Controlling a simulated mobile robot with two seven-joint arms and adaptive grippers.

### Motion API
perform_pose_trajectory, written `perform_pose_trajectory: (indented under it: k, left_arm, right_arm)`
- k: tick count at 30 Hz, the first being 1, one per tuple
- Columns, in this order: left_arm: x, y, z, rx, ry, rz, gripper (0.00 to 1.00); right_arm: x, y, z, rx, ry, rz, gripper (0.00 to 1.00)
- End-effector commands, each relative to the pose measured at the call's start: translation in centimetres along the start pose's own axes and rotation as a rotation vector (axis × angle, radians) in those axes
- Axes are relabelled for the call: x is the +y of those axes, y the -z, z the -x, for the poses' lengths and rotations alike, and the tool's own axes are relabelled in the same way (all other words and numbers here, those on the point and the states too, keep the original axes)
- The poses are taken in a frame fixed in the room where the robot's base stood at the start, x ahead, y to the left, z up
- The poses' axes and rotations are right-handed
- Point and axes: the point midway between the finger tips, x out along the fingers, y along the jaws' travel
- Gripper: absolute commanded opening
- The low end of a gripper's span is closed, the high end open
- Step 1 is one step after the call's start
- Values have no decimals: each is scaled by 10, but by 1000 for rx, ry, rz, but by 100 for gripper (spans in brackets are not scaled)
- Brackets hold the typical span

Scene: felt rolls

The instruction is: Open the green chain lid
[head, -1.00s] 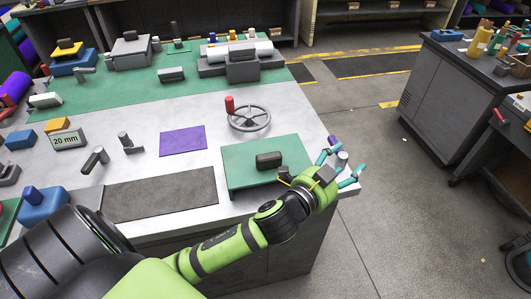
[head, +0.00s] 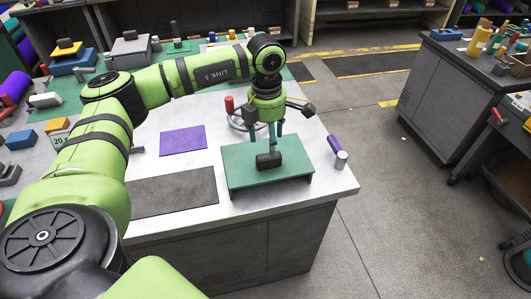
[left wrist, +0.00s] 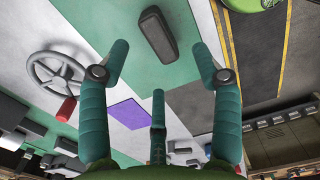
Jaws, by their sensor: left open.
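The green lid (head: 240,170) is a flat square panel at the front right of the grey worktable, and it looks closed. A dark block handle (head: 268,161) stands on it. My left gripper (head: 266,138) points down over the lid, its teal fingers open and empty above the handle. In the left wrist view the handle (left wrist: 158,35) lies ahead of the spread fingertips (left wrist: 160,65), with the green lid (left wrist: 120,20) around it. The fingers look apart from the handle; exact height is hard to tell. My right gripper is not in view.
A grey handwheel (head: 238,121) with a red knob (head: 229,103) stands just behind the lid. A purple-handled piece (head: 335,145) lies near the right table edge. A purple sheet (head: 183,141) and a dark mat (head: 175,191) lie left. Open floor is at right.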

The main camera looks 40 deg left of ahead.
Motion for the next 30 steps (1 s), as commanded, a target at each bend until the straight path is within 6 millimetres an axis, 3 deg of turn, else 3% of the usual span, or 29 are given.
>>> perform_pose_trajectory:
  k: [4,15,26,30]
  left_arm:
    - [7,9,-7,33,-18,11,65]
    - [6,9,-58,27,-14,9,65]
    - [6,8,-67,24,-15,7,65]
    - [6,8,-67,24,-15,8,13]
  right_arm:
    - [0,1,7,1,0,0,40]
    - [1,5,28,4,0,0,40]
    - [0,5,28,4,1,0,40]
    - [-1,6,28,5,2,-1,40]
